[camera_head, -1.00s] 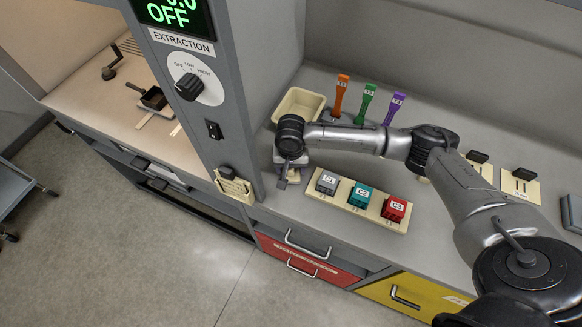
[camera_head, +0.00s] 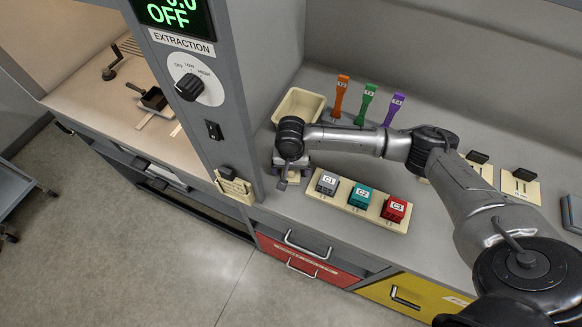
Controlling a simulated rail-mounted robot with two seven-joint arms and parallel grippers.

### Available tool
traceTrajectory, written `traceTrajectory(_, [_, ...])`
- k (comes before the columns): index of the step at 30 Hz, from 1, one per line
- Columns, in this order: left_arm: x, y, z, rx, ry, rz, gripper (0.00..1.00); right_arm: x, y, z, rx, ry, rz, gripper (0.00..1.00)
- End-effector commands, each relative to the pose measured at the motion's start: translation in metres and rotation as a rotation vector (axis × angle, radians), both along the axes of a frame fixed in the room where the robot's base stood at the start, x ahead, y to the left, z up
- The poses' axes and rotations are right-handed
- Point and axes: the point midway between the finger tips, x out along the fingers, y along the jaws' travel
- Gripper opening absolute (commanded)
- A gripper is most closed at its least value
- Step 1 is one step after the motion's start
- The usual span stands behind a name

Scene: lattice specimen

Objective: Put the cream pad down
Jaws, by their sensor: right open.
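My right gripper (camera_head: 283,183) points down at the counter, just left of the block rack, with its jaws open. A small cream patch (camera_head: 295,178) shows right by its fingers, mostly hidden by the gripper and wrist. I cannot tell whether this is the cream pad resting on the counter, or whether the fingers touch it. Other cream plates with black handles lie at the right, one in front (camera_head: 520,187) and one behind it, partly hidden by my arm. My left gripper is not in view.
A cream rack (camera_head: 334,203) holds grey, teal and red blocks close to the right of the gripper. A cream tray (camera_head: 299,104) stands behind the wrist. Orange, green and purple tools (camera_head: 366,104) stand at the back. A grey post (camera_head: 225,135) rises on the left.

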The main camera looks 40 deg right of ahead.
Motion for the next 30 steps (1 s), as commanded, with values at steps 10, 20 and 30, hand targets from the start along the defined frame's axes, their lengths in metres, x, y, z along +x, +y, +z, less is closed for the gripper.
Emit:
traceTrajectory(10, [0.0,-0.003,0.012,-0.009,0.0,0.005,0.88,0.001,0.0,0.056,0.001,-0.004,0.0,0.88])
traceTrajectory(20, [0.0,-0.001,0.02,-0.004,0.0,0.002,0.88,0.001,0.0,0.106,0.001,-0.002,0.0,0.88])
traceTrajectory(30, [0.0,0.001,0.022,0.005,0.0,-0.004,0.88,0.001,0.0,0.121,0.0,0.0,-0.001,0.88])
